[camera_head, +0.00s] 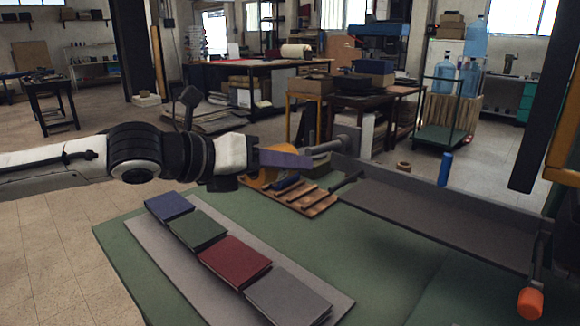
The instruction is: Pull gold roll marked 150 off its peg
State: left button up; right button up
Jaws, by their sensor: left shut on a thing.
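My left gripper (290,159) reaches in from the left above the far end of the green table. The mark 150 cannot be read. My right gripper is not in view.
Blue, green, red and grey covers (303,296) lie in a row on a grey board (150,235). A wooden rack (318,207) holds tools below the gripper. A long grey tray (440,215) with an orange knob (530,303) and a blue bottle (445,169) stand right. The green tabletop (385,265) is clear mid-right.

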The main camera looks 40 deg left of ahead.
aim_at(259, 176)
pick_arm(q)
jog(key=shift+s, duration=0.25)
jog(key=shift+s+a+b, duration=0.15)
jog(key=shift+s+b, duration=0.05)
jog(key=shift+s, duration=0.55)
jog(key=shift+s+a+b, duration=0.1)
jog(key=shift+s+b, duration=0.05)
jog(key=shift+s, duration=0.6)
jog(key=shift+s+a, duration=0.1)
jog(key=shift+s, duration=0.85)
